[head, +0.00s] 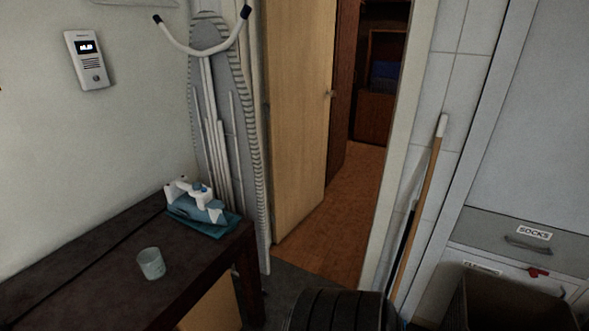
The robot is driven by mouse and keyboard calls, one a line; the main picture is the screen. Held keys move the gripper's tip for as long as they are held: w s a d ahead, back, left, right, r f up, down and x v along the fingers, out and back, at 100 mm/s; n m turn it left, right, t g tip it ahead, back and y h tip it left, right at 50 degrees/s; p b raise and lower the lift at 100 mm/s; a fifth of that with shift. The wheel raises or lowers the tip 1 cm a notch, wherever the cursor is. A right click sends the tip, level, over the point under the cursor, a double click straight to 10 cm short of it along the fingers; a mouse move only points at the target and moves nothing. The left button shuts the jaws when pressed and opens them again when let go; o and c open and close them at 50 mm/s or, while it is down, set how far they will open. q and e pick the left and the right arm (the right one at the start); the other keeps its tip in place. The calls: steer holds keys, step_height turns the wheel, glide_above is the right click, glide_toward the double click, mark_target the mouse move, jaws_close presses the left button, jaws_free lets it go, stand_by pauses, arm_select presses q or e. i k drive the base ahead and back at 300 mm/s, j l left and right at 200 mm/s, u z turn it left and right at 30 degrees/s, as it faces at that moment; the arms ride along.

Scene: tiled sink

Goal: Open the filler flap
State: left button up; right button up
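A white and blue clothes iron (205,208) sits on a teal pad or tray (218,231) near the far right end of the dark table. The iron is small in the head view. A small blue spot shows on its top, but I cannot make out a filler flap or whether one is open or shut. Neither of my grippers is in view.
A greenish glass (151,263) stands on the dark table (85,281). An ironing board (222,130) leans upright behind the iron. A black ribbed object (338,310) and a dark bin (510,303) stand at the bottom. A wooden door (298,110) opens onto clear floor.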

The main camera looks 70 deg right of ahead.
mark_target(215, 204)
steer(key=z, duration=2.45)
